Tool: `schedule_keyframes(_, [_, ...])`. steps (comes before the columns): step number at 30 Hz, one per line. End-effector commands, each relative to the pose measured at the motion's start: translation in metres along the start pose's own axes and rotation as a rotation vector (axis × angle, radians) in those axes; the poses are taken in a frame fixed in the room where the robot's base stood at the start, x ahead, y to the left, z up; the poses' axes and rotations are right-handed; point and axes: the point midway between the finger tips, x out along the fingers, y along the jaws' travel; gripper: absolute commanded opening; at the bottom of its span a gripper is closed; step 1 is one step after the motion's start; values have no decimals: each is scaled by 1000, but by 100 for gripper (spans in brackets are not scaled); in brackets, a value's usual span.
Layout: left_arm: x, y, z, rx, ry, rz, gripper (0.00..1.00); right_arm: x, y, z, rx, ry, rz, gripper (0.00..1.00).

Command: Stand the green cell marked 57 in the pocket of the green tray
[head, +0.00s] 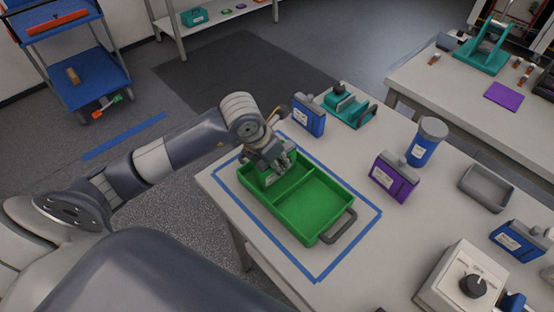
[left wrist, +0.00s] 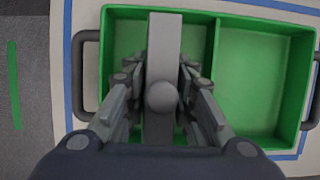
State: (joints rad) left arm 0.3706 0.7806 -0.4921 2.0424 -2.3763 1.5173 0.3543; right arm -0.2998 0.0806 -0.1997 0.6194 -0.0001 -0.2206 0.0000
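The green tray (head: 310,212) lies on the table inside a blue tape outline, split by a divider into two compartments. My left gripper (head: 272,160) points down over its far-left compartment. A green cell with a pale label (head: 268,180) is between its fingers, largely hidden by them; its number cannot be read. In the left wrist view the cell's grey top (left wrist: 164,40) with a round knob lies between the fingers, which close in on both sides. The cell looks upright within the left compartment (left wrist: 125,38); whether its base touches the floor is hidden. My right gripper is not in view.
A blue cell (head: 309,116) and a teal fixture (head: 347,106) stand behind the tray. A purple cell (head: 393,180), a blue cylinder (head: 425,143) and a grey bin (head: 487,188) stand to the right. A white box with a dial (head: 462,285) is at the front right.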

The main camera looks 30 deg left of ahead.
Motion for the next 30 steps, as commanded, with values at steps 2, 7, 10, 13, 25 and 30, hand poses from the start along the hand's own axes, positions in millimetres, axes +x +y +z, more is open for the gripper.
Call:
schedule_keyframes(2, [0, 0, 0, 0, 1, 0, 43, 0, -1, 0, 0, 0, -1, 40])
schedule_keyframes(7, [0, 0, 0, 0, 1, 0, 43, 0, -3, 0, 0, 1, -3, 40])
schedule_keyframes(10, [0, 0, 0, 0, 1, 0, 43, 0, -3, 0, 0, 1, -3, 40])
schedule_keyframes(13, [-2, 0, 1, 0, 1, 0, 43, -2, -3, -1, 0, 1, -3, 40])
schedule_keyframes(25, [-72, 1, 2, 3, -6, 3, 43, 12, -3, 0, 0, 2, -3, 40])
schedule_keyframes(30, [-102, 1, 1, 1, -4, 3, 43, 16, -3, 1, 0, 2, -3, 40])
